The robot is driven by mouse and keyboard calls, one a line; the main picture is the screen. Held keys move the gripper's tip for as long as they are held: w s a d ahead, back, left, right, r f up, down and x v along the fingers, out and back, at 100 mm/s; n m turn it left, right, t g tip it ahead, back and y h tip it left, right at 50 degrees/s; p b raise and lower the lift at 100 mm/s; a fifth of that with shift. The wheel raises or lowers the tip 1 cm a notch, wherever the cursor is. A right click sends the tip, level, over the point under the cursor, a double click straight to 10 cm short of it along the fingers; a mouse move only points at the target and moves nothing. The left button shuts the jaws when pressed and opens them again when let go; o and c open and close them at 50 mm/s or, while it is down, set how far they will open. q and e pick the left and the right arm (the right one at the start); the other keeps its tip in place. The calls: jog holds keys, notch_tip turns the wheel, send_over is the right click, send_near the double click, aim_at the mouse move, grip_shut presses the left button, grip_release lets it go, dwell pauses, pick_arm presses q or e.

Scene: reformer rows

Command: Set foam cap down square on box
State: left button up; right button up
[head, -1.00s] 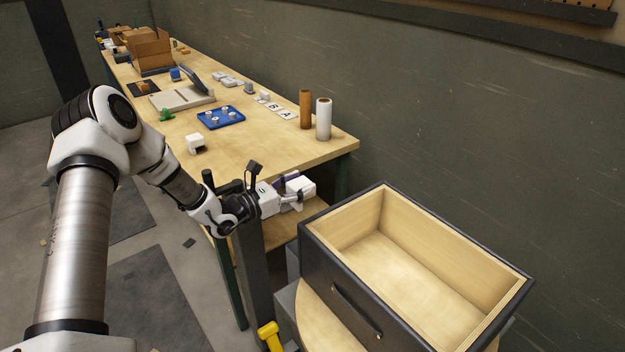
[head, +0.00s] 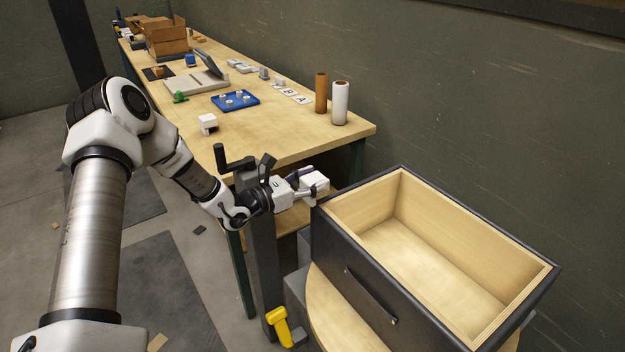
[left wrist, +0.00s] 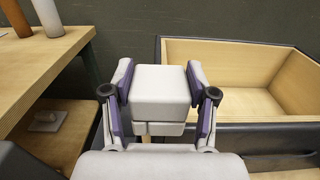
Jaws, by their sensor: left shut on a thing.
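The foam cap is a white block with square edges (left wrist: 160,86), seen close up in the left wrist view. My left gripper (left wrist: 160,96) is shut on it, with a purple-lined finger against each side. In the head view the held cap (head: 316,183) is in the air between the workbench end and a dark open box with a pale wood inside (head: 340,232). The cap is apart from the box, just off its left rim. The box looks empty. A similar white block (head: 208,123) stands on the workbench. My right gripper is not in view.
The long wooden workbench (head: 270,142) holds a blue tray (head: 236,101), brown and white rolls (head: 340,103) and a cardboard box (head: 166,40). A lower shelf, a grey post (head: 264,262) and a yellow-handled tool (head: 280,325) are near my left arm. A wall is behind.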

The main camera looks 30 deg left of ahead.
pick_arm(q)
jog(key=shift+f, duration=0.15)
dwell(0.5)
jog(key=shift+b, duration=0.35)
dwell(0.3)
dwell(0.7)
jog(key=shift+b, duration=0.4)
jog(key=shift+f+b, duration=1.95)
jog(key=shift+b, duration=0.15)
jog(key=o, duration=1)
